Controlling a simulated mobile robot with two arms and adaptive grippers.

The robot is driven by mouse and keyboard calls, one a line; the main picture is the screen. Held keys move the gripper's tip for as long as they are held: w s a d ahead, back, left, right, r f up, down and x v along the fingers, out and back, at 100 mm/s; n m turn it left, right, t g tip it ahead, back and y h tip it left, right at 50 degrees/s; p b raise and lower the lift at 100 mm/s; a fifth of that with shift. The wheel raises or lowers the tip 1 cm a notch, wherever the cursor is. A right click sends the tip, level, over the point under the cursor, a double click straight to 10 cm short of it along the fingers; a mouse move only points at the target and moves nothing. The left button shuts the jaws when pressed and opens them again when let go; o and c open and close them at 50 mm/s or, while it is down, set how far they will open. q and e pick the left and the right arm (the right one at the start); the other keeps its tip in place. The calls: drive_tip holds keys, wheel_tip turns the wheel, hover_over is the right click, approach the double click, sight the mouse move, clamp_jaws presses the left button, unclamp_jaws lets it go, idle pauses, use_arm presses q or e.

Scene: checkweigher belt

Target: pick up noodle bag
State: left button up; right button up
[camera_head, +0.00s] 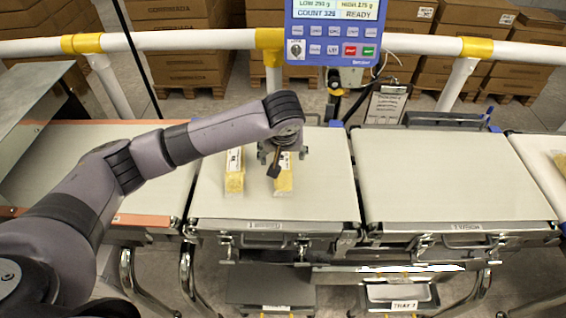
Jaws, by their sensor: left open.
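Two yellow noodle bags with white labels lie side by side on the middle pale belt (325,190). The left noodle bag (234,180) is clear of the gripper. The right noodle bag (284,183) is under my left gripper (276,168), which hides part of it. My left gripper points down over this bag and is open, with one dark finger showing in front of the bag. I cannot tell whether the finger touches it. My right gripper is out of view.
A blue checkweigher display (334,30) stands behind the belts. A white rail with yellow joints (82,43) runs along the back. The right belt (445,175) is empty. Another yellow item (561,160) shows at the far right edge. Cardboard boxes (185,45) stand behind.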

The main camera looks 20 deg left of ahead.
sight(283, 160)
use_arm(q)
drive_tip(key=shift+w+a+f, duration=0.1)
drive_tip(key=shift+f, duration=0.25)
drive_tip(key=p+x, duration=0.1)
drive_tip(key=x, duration=0.2)
drive_tip(key=shift+w+f, duration=0.1)
drive_tip(key=shift+f, duration=0.2)
drive_tip(key=shift+w+f, duration=0.15)
drive_tip(key=shift+f, duration=0.2)
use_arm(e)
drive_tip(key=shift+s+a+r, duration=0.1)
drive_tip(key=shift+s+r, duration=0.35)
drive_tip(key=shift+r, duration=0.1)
use_arm(q)
drive_tip(key=c, duration=1.4)
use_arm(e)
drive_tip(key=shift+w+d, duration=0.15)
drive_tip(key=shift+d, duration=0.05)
use_arm(q)
drive_tip(key=shift+r, duration=0.15)
drive_tip(key=shift+c, duration=0.2)
wheel_tip(283, 160, up, 20)
drive_tip(key=b, duration=0.2)
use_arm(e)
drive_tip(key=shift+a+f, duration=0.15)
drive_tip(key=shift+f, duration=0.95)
